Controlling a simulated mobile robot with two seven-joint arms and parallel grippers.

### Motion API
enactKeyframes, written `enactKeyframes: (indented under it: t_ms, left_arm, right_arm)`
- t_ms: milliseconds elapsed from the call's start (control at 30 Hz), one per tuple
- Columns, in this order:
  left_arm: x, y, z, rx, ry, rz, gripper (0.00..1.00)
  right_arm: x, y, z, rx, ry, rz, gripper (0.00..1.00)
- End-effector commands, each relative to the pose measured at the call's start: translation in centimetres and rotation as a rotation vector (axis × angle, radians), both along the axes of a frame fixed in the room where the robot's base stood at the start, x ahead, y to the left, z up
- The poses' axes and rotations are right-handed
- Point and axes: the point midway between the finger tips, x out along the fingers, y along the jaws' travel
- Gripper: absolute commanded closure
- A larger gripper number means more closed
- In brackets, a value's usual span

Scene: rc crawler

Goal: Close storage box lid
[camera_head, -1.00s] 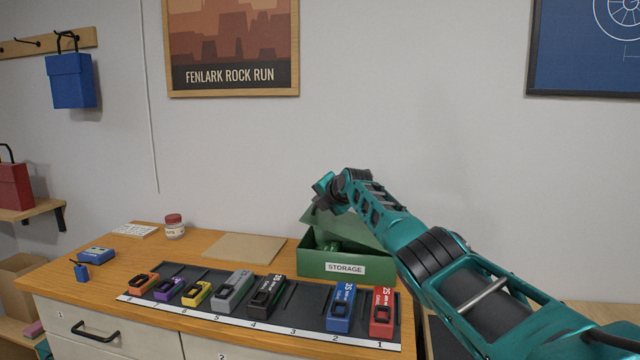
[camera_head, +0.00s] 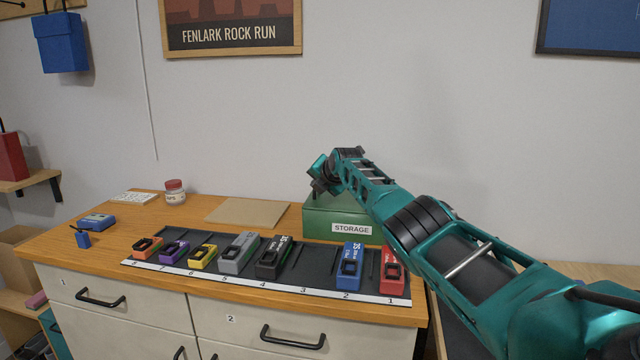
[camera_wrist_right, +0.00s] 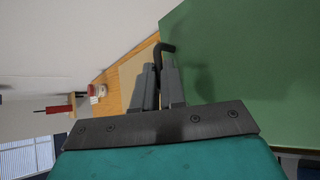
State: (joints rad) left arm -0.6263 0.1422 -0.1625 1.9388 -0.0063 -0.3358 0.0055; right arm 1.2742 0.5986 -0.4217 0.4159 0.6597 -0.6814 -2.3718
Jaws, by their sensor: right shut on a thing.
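The green storage box (camera_head: 318,227), with a white STORAGE label, stands at the back right of the wooden counter. Its green lid (camera_head: 345,202) looks down on the box, though my arm hides part of the top and I cannot tell whether it is fully seated. My right gripper (camera_head: 318,190) is at the lid's left side. In the right wrist view its grey fingers (camera_wrist_right: 158,85) are shut on a black bent handle (camera_wrist_right: 166,47), beside the broad green lid surface (camera_wrist_right: 255,75). My left gripper is not in view.
A dark numbered tray (camera_head: 300,268) with several coloured packs lies in front of the box. A tan board (camera_head: 247,212) lies to its left, then a red-lidded jar (camera_head: 175,192). Drawers with black handles are below the counter. The wall is close behind.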

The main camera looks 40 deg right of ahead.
Motion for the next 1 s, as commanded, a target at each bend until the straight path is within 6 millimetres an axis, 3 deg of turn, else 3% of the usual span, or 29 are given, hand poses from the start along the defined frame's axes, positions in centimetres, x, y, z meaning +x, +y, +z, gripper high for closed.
enactKeyframes:
  t_ms: [67, 100, 333, 667, 1000]
  left_arm:
    - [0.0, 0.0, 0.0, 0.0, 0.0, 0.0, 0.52]
    - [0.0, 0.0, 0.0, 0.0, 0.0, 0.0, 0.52]
    - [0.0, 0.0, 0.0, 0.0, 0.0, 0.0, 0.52]
    - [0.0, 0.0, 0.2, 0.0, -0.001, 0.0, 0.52]
    - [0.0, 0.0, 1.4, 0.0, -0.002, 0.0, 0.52]
  right_arm:
    - [0.7, 1.0, 0.8, 0.008, -0.025, 0.013, 1.0]
    - [0.7, 1.0, 0.8, 0.007, -0.024, 0.013, 0.87]
    - [0.6, 1.0, 0.5, 0.006, -0.018, 0.014, 0.65]
    - [0.4, 0.8, 0.3, 0.005, -0.01, 0.012, 0.65]
    - [-1.1, 0.8, 1.3, 0.001, -0.01, 0.009, 0.65]
